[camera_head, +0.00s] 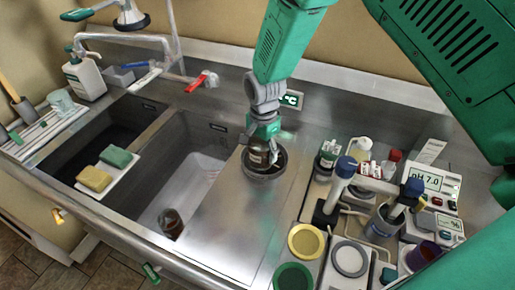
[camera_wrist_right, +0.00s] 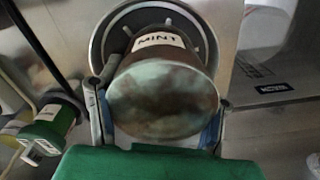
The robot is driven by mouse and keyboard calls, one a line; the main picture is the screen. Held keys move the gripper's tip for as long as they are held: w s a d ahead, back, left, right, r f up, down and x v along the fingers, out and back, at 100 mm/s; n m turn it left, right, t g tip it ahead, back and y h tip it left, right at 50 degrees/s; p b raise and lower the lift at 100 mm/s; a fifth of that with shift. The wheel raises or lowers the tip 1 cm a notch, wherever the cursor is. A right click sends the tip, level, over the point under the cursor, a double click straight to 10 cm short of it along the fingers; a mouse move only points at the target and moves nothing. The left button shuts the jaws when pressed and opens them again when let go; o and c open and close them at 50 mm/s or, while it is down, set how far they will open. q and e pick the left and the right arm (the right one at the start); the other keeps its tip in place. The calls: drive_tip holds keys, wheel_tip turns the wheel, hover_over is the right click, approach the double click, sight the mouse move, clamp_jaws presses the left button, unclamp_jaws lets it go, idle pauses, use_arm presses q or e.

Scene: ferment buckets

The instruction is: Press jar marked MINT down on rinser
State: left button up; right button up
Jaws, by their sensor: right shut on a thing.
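The brown jar (camera_head: 258,152) is over the round rinser (camera_head: 264,171) set in the steel counter. In the right wrist view the jar (camera_wrist_right: 162,98) shows a white label reading MINT and a cloudy round end facing the camera. The rinser (camera_wrist_right: 103,37) shows behind it as a dark dish with a metal rim. My right gripper (camera_head: 265,132) is shut on the jar, with a finger on each side. The jar's lower end overlaps the rinser; I cannot tell whether it presses on it. My left gripper is not in view.
A sponge tray (camera_head: 107,179) sits on the sink divider. On the right are several bottles, lids and a pH meter (camera_head: 433,182). Bare steel (camera_head: 225,235) lies in front.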

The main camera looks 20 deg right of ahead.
sight(261, 140)
drive_tip(key=shift+a, duration=0.35)
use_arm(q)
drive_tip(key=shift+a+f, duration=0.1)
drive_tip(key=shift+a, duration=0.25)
use_arm(e)
drive_tip(key=shift+d, duration=0.35)
drive_tip(key=shift+d+r+p, duration=0.1)
drive_tip(key=shift+r+p, duration=0.3)
drive_tip(key=shift+r, duration=0.05)
drive_tip(key=r, duration=0.1)
drive_tip(key=r+p, duration=0.1)
drive_tip(key=p, duration=0.1)
drive_tip(key=shift+a+r, duration=0.25)
drive_tip(key=shift+r, duration=0.15)
wheel_tip(261, 140, up, 2)
drive_tip(key=shift+p, duration=0.7)
drive_tip(key=shift+d+r, duration=0.1)
drive_tip(key=shift+r, duration=1)
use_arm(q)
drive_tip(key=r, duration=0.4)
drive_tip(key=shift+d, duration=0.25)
use_arm(e)
drive_tip(key=shift+r, duration=0.1)
